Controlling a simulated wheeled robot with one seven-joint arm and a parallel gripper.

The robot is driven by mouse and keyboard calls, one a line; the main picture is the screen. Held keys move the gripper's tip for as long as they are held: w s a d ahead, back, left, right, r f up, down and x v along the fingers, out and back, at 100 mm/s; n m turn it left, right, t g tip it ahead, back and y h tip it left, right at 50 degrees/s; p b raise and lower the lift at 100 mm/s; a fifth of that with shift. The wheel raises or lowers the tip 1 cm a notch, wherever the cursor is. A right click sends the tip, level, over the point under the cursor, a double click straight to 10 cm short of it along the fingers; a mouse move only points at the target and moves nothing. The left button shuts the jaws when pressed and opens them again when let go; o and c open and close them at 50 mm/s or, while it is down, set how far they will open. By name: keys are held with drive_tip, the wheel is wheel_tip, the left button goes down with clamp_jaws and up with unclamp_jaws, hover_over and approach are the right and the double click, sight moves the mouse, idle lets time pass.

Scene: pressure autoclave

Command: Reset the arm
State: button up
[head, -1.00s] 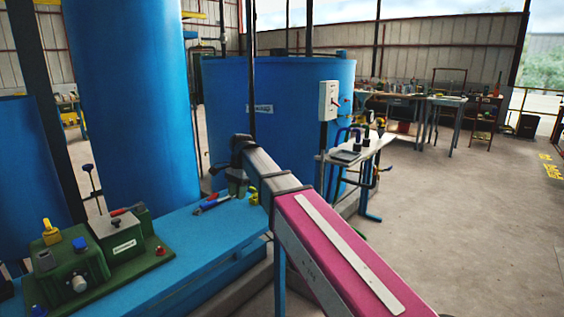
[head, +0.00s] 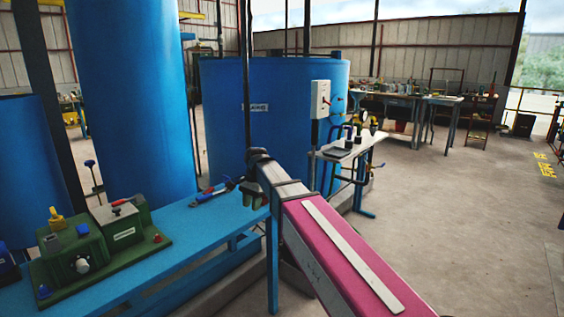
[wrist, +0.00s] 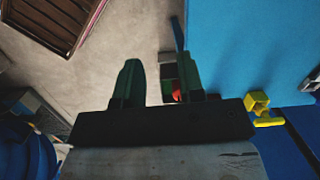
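My gripper (head: 256,197) hangs at the far end of my pink and grey arm in the head view, by the right end of the blue bench (head: 190,238). In the wrist view my gripper (wrist: 158,85) shows two dark green fingers standing apart, with floor visible between them. It holds nothing that I can see. The blue bench top (wrist: 228,45) lies to the right of the fingers, with a yellow fitting (wrist: 258,104) near its edge.
A green device (head: 100,245) and a blue-and-red tool (head: 212,192) are on the bench. Large blue tanks (head: 265,110) stand behind. A small white table (head: 345,150) with instruments stands right of my gripper. The concrete floor (head: 465,220) at right is clear.

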drive_tip(key=s+d+f+n, duration=0.3)
drive_tip(key=s+d+f, duration=0.3)
drive_tip(key=d+f, duration=0.6)
drive_tip(key=s+d+f+n+t+h, duration=0.1)
drive_tip(key=s+d+f+n, duration=0.3)
drive_tip(key=d+f, duration=0.8)
drive_tip(key=s+d, duration=0.2)
drive_tip(key=d, duration=0.4)
drive_tip(key=shift+s, duration=0.2)
drive_tip(key=shift+d, duration=0.1)
drive_tip(key=shift+c, duration=0.4)
